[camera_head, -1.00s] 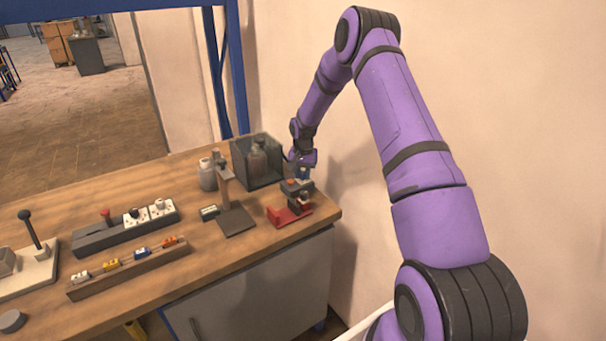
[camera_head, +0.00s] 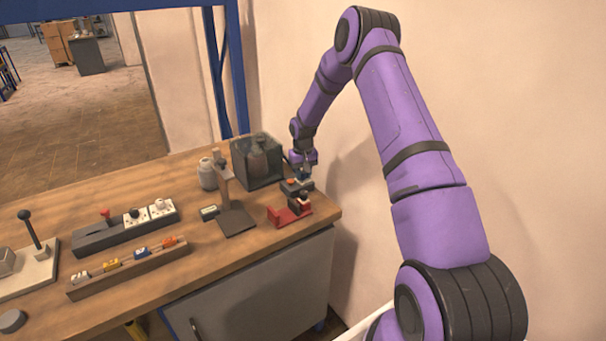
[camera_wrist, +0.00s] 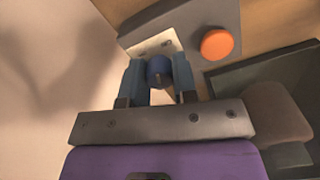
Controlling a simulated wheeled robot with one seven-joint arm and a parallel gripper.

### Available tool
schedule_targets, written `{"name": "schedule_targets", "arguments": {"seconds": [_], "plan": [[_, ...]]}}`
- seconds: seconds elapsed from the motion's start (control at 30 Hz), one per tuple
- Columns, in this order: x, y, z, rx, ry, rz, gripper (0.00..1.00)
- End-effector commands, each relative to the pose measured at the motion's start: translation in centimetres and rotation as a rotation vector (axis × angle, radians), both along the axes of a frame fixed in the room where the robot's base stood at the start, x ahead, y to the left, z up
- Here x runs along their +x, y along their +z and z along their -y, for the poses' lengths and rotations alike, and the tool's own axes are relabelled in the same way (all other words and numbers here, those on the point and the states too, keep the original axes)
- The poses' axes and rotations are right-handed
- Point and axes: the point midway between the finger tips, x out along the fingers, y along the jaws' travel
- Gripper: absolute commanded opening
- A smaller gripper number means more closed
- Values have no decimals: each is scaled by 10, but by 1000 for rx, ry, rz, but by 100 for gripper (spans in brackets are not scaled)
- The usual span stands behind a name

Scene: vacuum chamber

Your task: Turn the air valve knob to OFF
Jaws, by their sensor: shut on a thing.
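The air valve knob is a small blue knob (camera_wrist: 158,68) on a pale plate (camera_wrist: 152,45) with printed marks, set on a grey box. It shows in the wrist view between the two blue-grey fingers of my gripper (camera_wrist: 159,80), which are shut on it. The marks on the plate are too blurred to read, so I cannot tell the knob's setting. In the head view my gripper (camera_head: 303,174) points down over the grey box at the right end of the bench, and its fingers mostly hide the knob.
An orange button (camera_wrist: 217,43) sits beside the knob on the same box. A red vise-like device (camera_head: 286,215) stands in front. A dark transparent box (camera_head: 257,163) is close to the left, with a grey stand (camera_head: 238,222) farther left. The wall is close on the right.

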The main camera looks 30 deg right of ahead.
Motion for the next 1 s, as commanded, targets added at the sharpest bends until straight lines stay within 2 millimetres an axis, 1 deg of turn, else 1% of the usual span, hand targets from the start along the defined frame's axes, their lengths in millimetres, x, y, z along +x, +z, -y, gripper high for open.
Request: {"name": "schedule_targets", "arguments": {"seconds": [0.7,1.0], "plan": [[0,0,0,1,678,-1,3],[0,0,0,1,916,-1,3]]}}
